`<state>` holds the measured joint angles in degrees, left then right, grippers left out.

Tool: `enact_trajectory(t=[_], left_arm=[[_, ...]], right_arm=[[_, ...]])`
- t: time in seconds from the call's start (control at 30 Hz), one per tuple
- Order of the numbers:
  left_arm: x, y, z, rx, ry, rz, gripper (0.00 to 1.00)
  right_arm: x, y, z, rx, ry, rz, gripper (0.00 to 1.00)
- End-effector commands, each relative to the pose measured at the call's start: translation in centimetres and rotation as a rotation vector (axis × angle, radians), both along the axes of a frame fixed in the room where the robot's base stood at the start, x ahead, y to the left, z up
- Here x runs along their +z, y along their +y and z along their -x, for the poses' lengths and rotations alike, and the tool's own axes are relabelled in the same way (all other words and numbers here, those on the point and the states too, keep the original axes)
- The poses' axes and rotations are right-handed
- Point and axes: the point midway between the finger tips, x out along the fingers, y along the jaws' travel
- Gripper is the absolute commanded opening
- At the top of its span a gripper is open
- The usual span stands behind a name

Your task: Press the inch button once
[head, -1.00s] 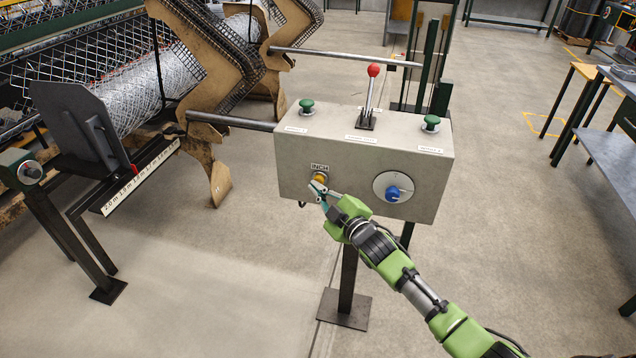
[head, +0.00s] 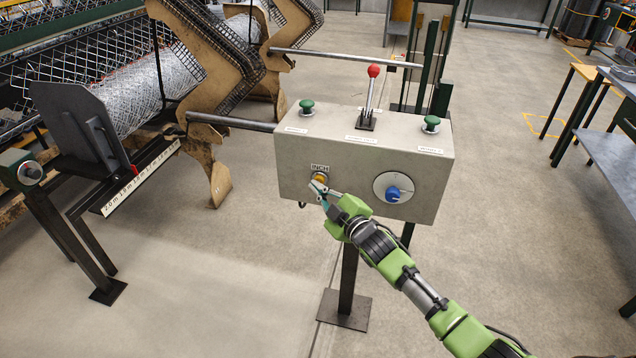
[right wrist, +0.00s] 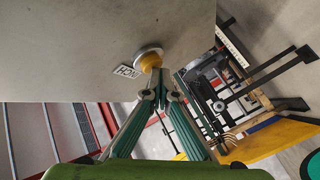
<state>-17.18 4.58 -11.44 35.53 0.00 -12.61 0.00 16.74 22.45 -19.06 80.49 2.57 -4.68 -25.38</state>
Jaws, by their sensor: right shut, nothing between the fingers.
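The yellow inch button (head: 320,178) is on the front face of the grey control box (head: 262,0), under a label reading INCH. The bare front of that box shows at its middle (head: 345,190), and the box fills the upper part of the right wrist view (right wrist: 70,45). In that wrist view the button (right wrist: 149,61) sits in a pale collar. My right gripper (head: 320,187) is shut and empty, with its fingertips (right wrist: 160,75) at the button's lower edge. They look very close to it or touching; I cannot tell which. My left gripper is not in view.
The box also carries a blue knob (head: 393,193), a red-topped lever (head: 373,72) and two green buttons (head: 307,106) on top. A post (head: 347,280) holds it up. Woven mesh machinery (head: 140,85) stands at the left. The floor in front is clear.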

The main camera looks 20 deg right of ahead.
Motion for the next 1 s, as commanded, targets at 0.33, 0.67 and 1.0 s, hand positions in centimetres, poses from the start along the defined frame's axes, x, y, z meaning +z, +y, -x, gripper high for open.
enact_trajectory(t=[0.33,0.67,1.0], left_arm=[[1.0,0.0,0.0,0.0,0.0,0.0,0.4],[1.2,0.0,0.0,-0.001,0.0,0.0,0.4],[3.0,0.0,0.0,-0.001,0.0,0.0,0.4]], right_arm=[[0.0,0.8,1.4,-0.001,0.001,0.0,0.0],[0.0,1.0,1.6,0.0,0.002,-0.001,0.0],[0.1,2.9,4.3,0.0,0.003,-0.003,0.0]])
